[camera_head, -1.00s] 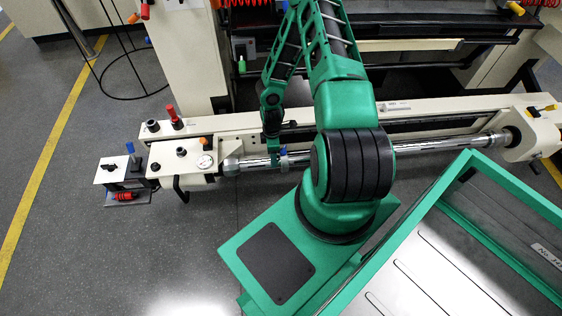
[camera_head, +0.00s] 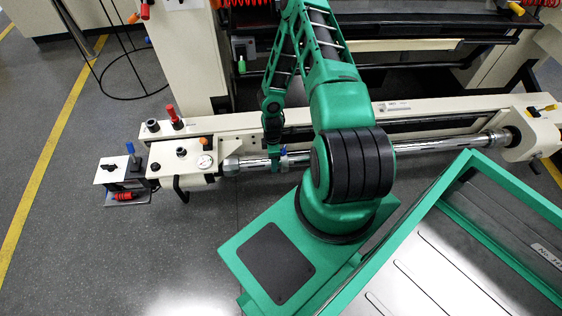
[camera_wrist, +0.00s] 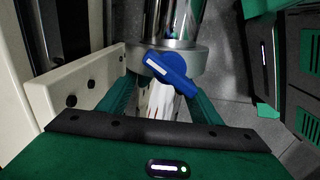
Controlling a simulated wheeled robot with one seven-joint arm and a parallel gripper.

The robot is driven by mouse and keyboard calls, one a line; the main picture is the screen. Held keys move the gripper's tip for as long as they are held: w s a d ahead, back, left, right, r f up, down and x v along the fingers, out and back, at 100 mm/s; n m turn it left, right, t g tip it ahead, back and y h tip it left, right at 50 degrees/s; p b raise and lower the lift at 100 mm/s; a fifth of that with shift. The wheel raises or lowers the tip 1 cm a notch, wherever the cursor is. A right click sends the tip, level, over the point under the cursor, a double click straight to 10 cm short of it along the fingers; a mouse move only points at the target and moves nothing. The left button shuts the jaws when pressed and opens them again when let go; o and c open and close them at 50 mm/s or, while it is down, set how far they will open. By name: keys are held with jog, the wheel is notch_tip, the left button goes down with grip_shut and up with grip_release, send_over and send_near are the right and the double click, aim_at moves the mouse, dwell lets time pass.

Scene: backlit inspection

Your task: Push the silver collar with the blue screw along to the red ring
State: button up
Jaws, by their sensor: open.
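The silver collar (camera_wrist: 196,58) is around the polished bar (camera_wrist: 160,100), with its blue screw (camera_wrist: 168,68) facing the wrist camera. In the head view the blue screw (camera_head: 283,151) shows as a small spot on the bar, just right of my gripper (camera_head: 274,160). In the wrist view my gripper (camera_wrist: 164,92) is open, with its green fingers on either side of the bar close to the collar. I cannot tell whether the fingers touch the collar. I cannot make out the red ring in either view; my arm hides part of the bar.
The bar runs between a cream left block with a gauge (camera_head: 204,162) and a cream right end block (camera_head: 530,135). A cream rail (camera_head: 230,122) lies behind the bar. A red-handled knob (camera_head: 173,116) stands at left.

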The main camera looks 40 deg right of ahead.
jog(key=shift+s+d, duration=1.6)
jog(key=shift+d, duration=0.75)
jog(key=shift+s+d, duration=1.55)
jog(key=shift+d, duration=0.8)
jog(key=shift+s+d, duration=1.6)
jog(key=shift+d, duration=0.75)
dwell(0.9)
